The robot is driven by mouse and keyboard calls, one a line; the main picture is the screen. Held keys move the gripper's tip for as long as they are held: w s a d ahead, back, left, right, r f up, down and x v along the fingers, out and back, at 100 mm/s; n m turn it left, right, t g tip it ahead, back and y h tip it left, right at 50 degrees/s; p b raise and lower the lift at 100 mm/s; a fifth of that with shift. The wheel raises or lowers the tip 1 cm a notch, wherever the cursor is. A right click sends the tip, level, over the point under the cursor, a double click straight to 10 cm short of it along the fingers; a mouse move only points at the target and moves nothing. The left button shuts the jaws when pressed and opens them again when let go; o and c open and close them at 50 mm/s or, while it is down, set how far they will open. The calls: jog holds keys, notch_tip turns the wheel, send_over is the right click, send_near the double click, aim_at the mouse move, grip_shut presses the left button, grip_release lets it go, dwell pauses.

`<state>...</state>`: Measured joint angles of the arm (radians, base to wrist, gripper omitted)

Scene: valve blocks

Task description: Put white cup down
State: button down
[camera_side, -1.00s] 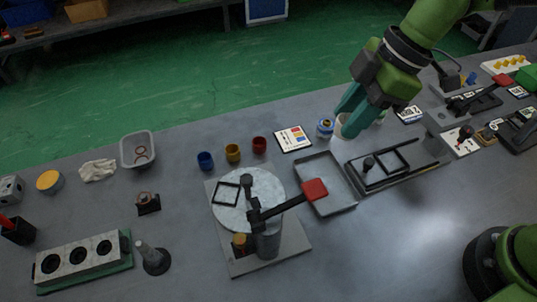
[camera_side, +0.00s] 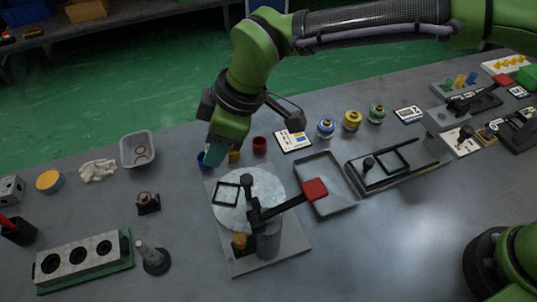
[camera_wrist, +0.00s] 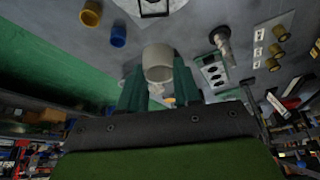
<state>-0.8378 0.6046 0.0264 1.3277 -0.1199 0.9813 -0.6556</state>
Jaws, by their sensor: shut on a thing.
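The white cup (camera_wrist: 158,62) sits between the two teal fingers of my gripper (camera_wrist: 157,82) in the wrist view. My gripper is shut on it. In the side view my gripper (camera_side: 214,153) points down near the back left of the round plate, and the white cup cannot be made out there. A blue cup (camera_side: 202,160) and a yellow cup (camera_side: 234,156) are partly hidden by my gripper in the side view. In the wrist view the blue cup (camera_wrist: 118,36) and the yellow cup (camera_wrist: 91,13) stand apart from the white cup.
A red cup (camera_side: 260,143) stands right of the yellow one. The round plate (camera_side: 265,186) with a black, red-ended arm is in front. A grey bin (camera_side: 138,150) and white gloves (camera_side: 98,170) lie to the left. Bare table shows between the bin and the blue cup.

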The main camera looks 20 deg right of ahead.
notch_tip(320, 180, down, 12)
jog(key=shift+r, duration=0.25)
jog(key=shift+f, duration=0.1)
jog(key=c, duration=0.8)
grip_release()
